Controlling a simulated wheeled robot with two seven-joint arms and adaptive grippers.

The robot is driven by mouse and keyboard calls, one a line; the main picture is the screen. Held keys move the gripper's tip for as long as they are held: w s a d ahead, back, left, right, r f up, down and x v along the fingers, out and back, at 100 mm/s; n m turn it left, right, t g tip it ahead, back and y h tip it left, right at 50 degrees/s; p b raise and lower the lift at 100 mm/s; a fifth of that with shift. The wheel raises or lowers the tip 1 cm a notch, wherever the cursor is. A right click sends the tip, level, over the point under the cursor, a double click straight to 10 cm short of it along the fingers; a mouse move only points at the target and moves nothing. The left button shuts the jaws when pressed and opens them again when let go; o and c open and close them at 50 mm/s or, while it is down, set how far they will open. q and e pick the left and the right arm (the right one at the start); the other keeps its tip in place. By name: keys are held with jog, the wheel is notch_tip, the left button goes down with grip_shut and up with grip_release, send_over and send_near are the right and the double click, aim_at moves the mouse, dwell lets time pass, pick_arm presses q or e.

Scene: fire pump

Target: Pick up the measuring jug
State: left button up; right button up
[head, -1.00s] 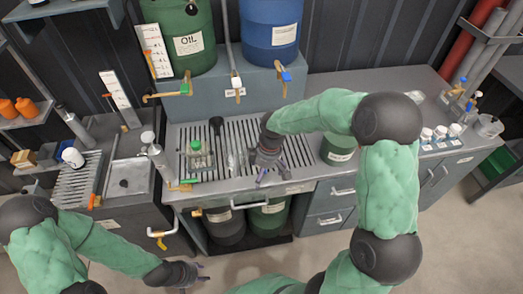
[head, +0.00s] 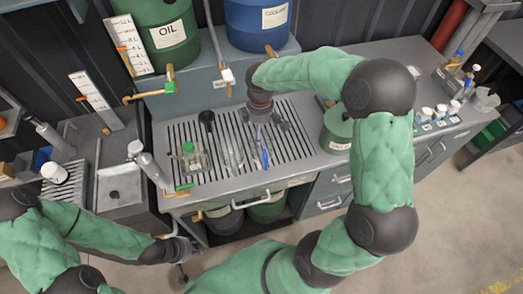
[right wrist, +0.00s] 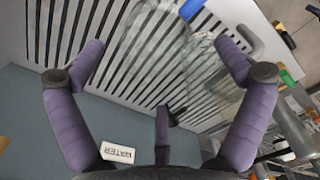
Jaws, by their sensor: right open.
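The measuring jug (head: 232,153) looks like a clear, see-through vessel on the slatted drain grate, just left of my right gripper (head: 264,140). In the right wrist view the clear jug (right wrist: 160,48) lies beyond and partly between the spread purple fingers of the right gripper (right wrist: 160,85). I cannot tell whether any finger touches the jug. My right gripper is open and holds nothing visible. My left gripper (head: 184,262) hangs in front of the bench, and its finger state is unclear.
A green can (head: 337,130) stands to the right. The oil drum (head: 160,35), blue drum (head: 262,22) and their taps are behind.

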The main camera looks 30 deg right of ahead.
aim_at(263, 153)
notch_tip(263, 153, down, 6)
jog(key=shift+d+r+b, duration=0.1)
jog(key=shift+b, duration=0.5)
jog(key=c, duration=1.5)
